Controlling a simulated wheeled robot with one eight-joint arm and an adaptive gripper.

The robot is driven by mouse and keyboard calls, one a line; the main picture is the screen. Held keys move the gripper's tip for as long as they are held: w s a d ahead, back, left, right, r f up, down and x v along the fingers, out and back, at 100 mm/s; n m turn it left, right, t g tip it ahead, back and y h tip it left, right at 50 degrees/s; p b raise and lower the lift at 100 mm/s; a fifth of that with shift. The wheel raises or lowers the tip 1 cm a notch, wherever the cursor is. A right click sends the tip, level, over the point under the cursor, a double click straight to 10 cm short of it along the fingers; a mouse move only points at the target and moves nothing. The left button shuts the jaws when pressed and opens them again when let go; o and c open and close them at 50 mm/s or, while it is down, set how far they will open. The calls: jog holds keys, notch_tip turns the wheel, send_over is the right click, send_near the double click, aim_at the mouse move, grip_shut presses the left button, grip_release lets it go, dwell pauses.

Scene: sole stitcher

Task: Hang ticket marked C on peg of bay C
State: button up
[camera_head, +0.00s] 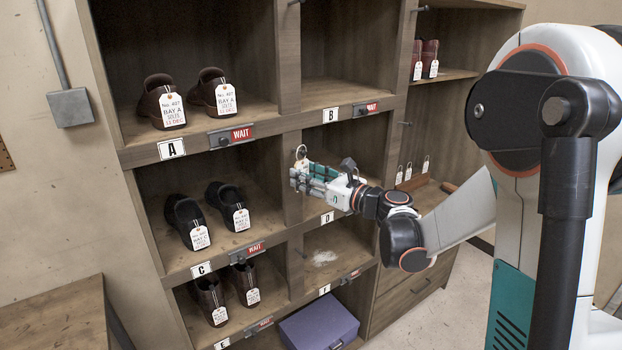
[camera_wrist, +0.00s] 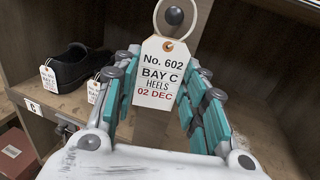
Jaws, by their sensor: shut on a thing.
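The white ticket (camera_wrist: 158,75), reading No. 602, BAY C, HEELS, 02 DEC, hangs upright between the teal fingers of my gripper (camera_wrist: 160,88), which is shut on it. In the head view the ticket (camera_head: 301,163) shows at the tip of my gripper (camera_head: 296,177), by the divider right of bay C. The ticket's ring (camera_wrist: 158,20) stands above it. The dark round end of a peg (camera_wrist: 176,17) shows inside the ring; I cannot tell whether the ring is around it or in front. Bay C, labelled by its plate (camera_head: 201,269), holds dark shoes (camera_head: 184,219).
Bay A (camera_head: 171,149) is above and bay D (camera_head: 327,217) to the right. A purple box (camera_head: 319,322) sits low down. Red WAIT signs (camera_head: 242,134) line the shelf edges.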

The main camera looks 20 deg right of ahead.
jog(key=shift+w+a+f+b, duration=0.15)
jog(key=shift+w+f+b, duration=0.2)
jog(key=shift+w, duration=0.15)
jog(key=shift+w+a+f+b, duration=0.2)
jog(key=shift+w+b, duration=0.1)
jog(key=shift+w, duration=0.15)
jog(key=o, duration=0.8)
jog(key=shift+o, duration=0.2)
